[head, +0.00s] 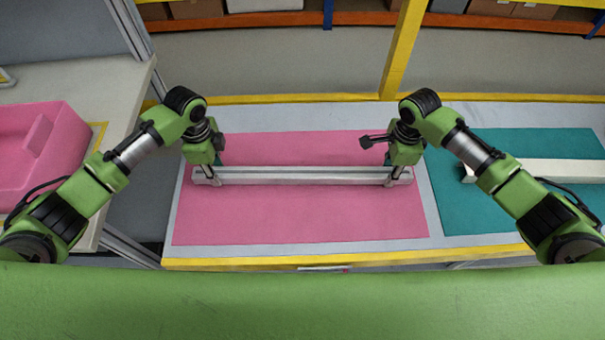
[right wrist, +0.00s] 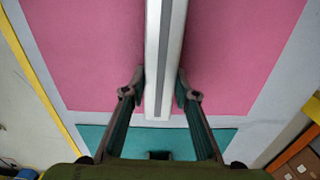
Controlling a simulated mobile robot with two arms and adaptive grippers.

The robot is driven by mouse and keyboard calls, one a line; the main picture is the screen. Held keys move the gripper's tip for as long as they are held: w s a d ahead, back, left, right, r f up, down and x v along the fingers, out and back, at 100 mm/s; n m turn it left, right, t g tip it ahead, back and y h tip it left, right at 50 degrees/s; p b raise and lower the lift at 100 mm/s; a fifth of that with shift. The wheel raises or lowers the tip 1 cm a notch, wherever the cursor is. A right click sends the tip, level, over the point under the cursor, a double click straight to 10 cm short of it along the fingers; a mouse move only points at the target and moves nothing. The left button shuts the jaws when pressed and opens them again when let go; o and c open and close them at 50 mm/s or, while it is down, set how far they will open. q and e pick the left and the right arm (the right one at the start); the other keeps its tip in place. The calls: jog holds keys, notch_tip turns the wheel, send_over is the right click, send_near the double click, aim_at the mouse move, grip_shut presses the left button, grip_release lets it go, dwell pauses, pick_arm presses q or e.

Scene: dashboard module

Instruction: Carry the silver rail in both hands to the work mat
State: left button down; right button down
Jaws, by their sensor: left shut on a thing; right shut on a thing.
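The silver rail (head: 300,176) is long and straight and lies left to right over the pink mat (head: 300,218) in the head view. My left gripper (head: 214,181) is shut on the rail near its left end. My right gripper (head: 390,181) is shut on it near its right end. In the right wrist view the rail (right wrist: 166,60) runs between the two fingertips of my right gripper (right wrist: 161,88), which touch its sides. Whether the rail rests on the mat or hangs just above it, I cannot tell.
A teal mat (head: 480,205) with a white bar (head: 560,170) lies to the right. A pink bin (head: 40,150) stands on a side table at the left. A yellow post (head: 402,50) and shelves with boxes are behind. The front of the pink mat is clear.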

pick_arm(q)
jog(key=shift+r, duration=0.15)
pick_arm(e)
jog(key=shift+r, duration=0.15)
